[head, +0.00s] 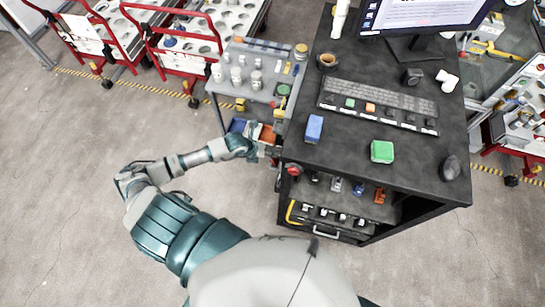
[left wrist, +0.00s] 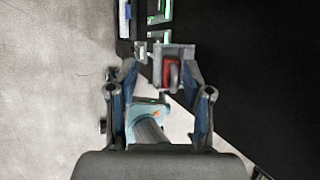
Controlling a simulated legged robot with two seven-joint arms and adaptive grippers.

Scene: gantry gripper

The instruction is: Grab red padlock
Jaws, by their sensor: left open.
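In the left wrist view, a red padlock-like object (left wrist: 171,75) with a grey loop sits in front of a grey bracket (left wrist: 175,52). My left gripper (left wrist: 160,70) is open, with one finger on each side of the red object, which lies nearer the right finger. I cannot tell whether a finger touches it. In the head view, my left gripper (head: 268,150) is beside the left side of the dark workbench (head: 350,150). A small red object (head: 293,170) shows at the bench's front left corner; I cannot tell if it is the same one. My right gripper is not in view.
The bench top carries a blue block (head: 314,128), a green block (head: 382,151), a keyboard (head: 378,102) and a monitor (head: 420,15). A grey cart (head: 255,80) stands behind my left gripper. Red-framed trolleys (head: 185,40) stand at the back left. The floor at left is clear.

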